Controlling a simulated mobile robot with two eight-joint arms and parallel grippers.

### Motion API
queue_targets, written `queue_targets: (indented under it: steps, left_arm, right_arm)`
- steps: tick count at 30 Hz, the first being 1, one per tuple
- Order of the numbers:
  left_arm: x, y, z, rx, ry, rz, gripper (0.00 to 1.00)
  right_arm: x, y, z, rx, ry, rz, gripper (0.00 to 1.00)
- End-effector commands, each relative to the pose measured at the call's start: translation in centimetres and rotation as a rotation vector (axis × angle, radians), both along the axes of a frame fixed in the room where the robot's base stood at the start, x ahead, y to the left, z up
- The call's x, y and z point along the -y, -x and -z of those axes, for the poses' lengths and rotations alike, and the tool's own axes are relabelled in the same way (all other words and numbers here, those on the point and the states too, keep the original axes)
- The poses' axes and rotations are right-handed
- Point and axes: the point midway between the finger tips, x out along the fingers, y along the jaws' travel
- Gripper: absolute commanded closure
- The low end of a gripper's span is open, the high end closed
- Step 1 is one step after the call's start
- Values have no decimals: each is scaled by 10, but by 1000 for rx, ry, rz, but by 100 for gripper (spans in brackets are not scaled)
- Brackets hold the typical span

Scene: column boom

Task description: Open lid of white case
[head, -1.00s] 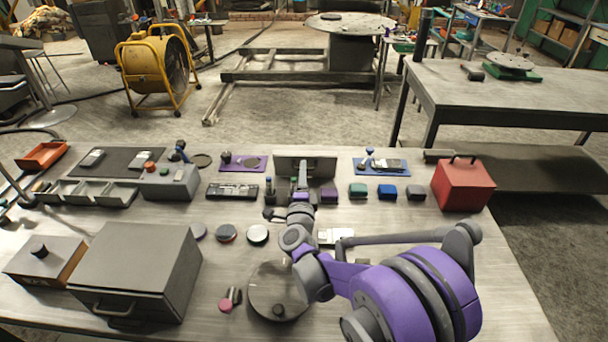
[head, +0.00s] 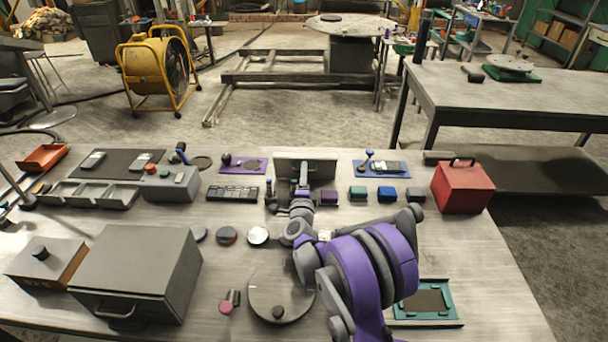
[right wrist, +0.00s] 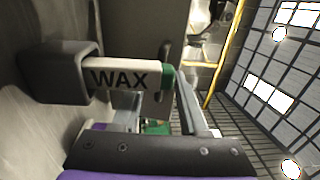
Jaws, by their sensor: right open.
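I cannot make out a clearly white case in the head view. A grey panel (head: 318,168) stands upright at the back middle of the table, and I cannot tell whether it is a raised lid. My right gripper (head: 301,180) is close in front of it, and the arm hides what lies below. In the right wrist view the fingers of my right gripper (right wrist: 160,108) are open. A white bar marked WAX (right wrist: 120,78), with a green end and a dark block at its left, lies across near the fingertips; contact is unclear. My left gripper is out of view.
A large grey box (head: 140,258) with a front handle stands at the front left. A red box (head: 463,188) stands at the back right. Small purple, green and blue blocks (head: 387,193) line up right of my gripper. A teal-framed tray (head: 450,300) lies front right.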

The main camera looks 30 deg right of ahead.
Motion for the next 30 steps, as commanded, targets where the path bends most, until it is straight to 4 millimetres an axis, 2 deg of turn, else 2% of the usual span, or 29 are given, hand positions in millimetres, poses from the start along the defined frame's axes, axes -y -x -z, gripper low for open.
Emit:
queue_targets:
  steps: [2,3,9,10,30]
  left_arm:
    - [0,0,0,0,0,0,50]
    - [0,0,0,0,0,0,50]
    - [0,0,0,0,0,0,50]
    - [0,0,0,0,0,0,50]
    - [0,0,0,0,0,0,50]
  right_arm:
    - [0,0,0,0,0,0,57]
    - [0,0,0,0,0,0,61]
    - [0,0,0,0,0,0,97]
    - [0,0,0,0,0,0,100]
    - [-1,0,0,0,0,0,100]
